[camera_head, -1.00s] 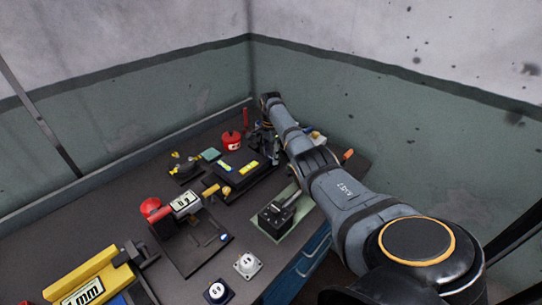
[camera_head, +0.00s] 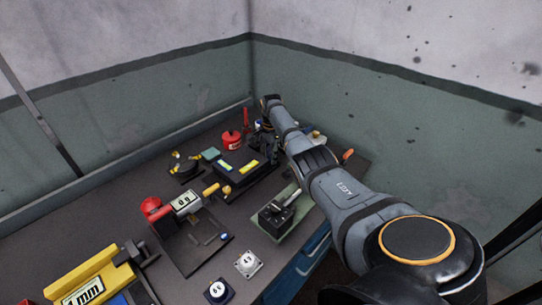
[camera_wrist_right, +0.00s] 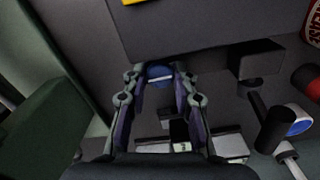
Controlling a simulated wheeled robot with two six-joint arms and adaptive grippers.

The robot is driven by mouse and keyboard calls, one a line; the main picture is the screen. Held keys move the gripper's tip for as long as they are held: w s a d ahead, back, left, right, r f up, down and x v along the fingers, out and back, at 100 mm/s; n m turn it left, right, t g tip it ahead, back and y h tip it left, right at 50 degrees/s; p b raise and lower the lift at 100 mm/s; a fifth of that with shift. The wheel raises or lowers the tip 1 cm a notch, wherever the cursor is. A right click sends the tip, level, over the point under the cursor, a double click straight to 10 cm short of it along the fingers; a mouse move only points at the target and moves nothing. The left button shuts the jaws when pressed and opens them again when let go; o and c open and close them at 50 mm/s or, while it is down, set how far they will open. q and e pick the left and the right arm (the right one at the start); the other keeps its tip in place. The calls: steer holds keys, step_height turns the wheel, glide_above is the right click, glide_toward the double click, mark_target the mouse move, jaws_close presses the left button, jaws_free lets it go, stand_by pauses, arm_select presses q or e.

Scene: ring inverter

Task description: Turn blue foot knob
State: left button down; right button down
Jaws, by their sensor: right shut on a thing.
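A round blue knob (camera_wrist_right: 158,71) with a pale slot or bar across it shows in the right wrist view, between the fingertips of my right gripper (camera_wrist_right: 160,78). The jaws are shut on it from both sides. In the head view my right gripper (camera_head: 263,143) is at the back right of the bench, beyond the black box with yellow labels (camera_head: 237,165). There the arm and gripper largely hide the knob. My left gripper is not in view.
A red canister (camera_head: 232,141) stands left of the gripper. A black switch box on a green plate (camera_head: 276,216) sits below my right arm. A scale with a display (camera_head: 186,202) and two round dials (camera_head: 248,263) are nearer. A dark-handled tool with a blue-ended part (camera_wrist_right: 299,128) lies right in the wrist view.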

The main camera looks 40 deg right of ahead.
steer(key=shift+r+n+p, duration=0.1)
steer(key=shift+n+p, duration=0.5)
steer(key=shift+n, duration=0.4)
steer(key=n, duration=0.2)
steer(key=shift+n+p, duration=0.4)
steer(key=n, duration=0.5)
steer(key=shift+n+p, duration=0.35)
steer(key=shift+n, duration=0.05)
steer(key=c, duration=1.1)
jaws_free()
steer(key=shift+o, duration=0.2)
steer(key=shift+w, duration=0.1)
